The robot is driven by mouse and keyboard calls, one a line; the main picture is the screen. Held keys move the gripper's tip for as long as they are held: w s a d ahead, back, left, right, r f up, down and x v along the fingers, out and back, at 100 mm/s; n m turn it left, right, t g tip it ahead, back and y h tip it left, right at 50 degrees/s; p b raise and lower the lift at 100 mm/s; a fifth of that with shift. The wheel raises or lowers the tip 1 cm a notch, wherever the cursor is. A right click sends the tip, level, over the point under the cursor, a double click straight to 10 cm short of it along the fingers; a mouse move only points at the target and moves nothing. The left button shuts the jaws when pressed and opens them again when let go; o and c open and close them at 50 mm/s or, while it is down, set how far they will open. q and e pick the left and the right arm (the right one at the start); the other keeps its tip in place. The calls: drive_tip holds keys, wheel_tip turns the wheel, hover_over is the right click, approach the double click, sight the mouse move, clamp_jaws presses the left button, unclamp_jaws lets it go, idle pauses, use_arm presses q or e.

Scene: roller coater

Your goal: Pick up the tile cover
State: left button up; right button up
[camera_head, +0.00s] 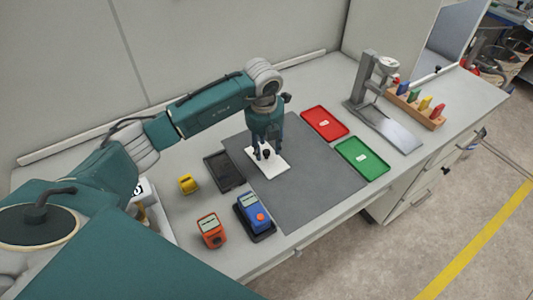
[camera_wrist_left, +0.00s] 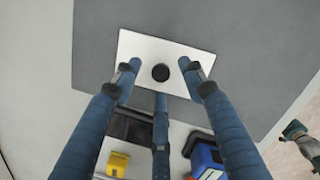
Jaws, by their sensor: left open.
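The tile cover looks to be the flat white plate (camera_head: 274,169) with a round black knob, lying on the dark grey mat. It shows in the left wrist view (camera_wrist_left: 165,45) too, with the knob (camera_wrist_left: 160,73) near its middle. My left gripper (camera_head: 265,154) points down over the plate. I cannot tell whether the fingertips touch the plate. A small teal and dark part at that view's right edge may be my right gripper (camera_wrist_left: 299,136); its fingers are unclear.
A black tray (camera_head: 224,172), yellow block (camera_head: 188,184), orange device (camera_head: 211,230) and blue device (camera_head: 252,211) stand left of and in front of the plate. Red (camera_head: 325,123) and green (camera_head: 361,157) trays and a metal stand (camera_head: 386,118) are to the right. The mat's right part is clear.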

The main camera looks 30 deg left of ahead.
use_arm(q)
drive_tip(key=shift+w+f, duration=0.1)
drive_tip(key=shift+f, duration=0.55)
clamp_jaws()
drive_tip(key=shift+r, duration=0.15)
